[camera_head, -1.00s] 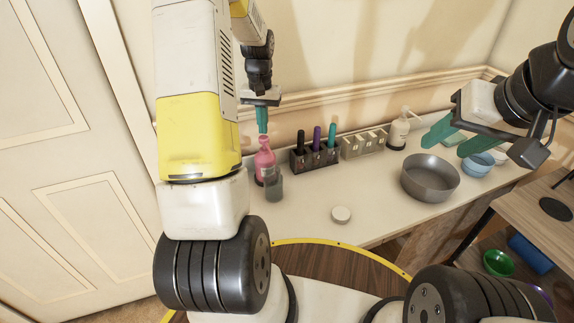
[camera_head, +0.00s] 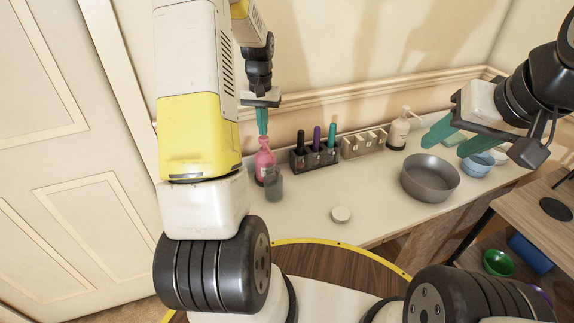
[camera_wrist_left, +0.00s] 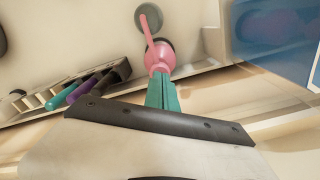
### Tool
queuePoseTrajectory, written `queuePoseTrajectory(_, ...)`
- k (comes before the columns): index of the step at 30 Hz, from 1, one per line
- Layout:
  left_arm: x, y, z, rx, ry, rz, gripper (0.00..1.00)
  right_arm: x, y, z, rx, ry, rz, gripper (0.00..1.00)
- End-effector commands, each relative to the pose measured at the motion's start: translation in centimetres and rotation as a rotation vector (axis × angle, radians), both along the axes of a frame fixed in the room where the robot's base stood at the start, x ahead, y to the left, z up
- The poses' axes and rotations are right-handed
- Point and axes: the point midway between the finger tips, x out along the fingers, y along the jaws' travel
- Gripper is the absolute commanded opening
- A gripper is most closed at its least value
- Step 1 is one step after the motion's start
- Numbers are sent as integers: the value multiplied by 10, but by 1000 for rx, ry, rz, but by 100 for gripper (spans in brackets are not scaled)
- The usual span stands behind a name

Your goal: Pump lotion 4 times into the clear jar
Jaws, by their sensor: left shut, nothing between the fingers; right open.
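A pink lotion bottle (camera_head: 265,160) with a pump top stands upright at the left end of the white counter. The clear jar (camera_head: 274,184), greyish and see-through, stands right in front of it under the spout. In the left wrist view the pink bottle (camera_wrist_left: 158,56) and its spout reach over the jar (camera_wrist_left: 148,15). My left gripper (camera_head: 263,133) is shut and empty, teal fingers pointing down right at the pump head; I cannot tell whether they touch it. It also shows in the left wrist view (camera_wrist_left: 161,78). My right gripper (camera_head: 448,141) is open and empty, above the right part of the counter.
A dark holder (camera_head: 315,158) with black, purple and teal items stands right of the bottle. Beyond are a beige rack (camera_head: 363,144), a white pump bottle (camera_head: 398,132), a grey bowl (camera_head: 430,178) and blue bowls (camera_head: 478,164).

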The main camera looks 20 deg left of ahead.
Motion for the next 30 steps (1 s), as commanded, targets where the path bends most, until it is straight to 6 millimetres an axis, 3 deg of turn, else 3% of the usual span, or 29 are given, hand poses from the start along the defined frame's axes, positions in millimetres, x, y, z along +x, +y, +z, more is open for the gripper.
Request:
queuePoseTrajectory(21,0,0,-26,0,1,0,0,0,0,0,0,0,0,49)
queuePoseTrajectory(30,0,0,-25,0,1,0,0,0,0,0,0,0,0,49)
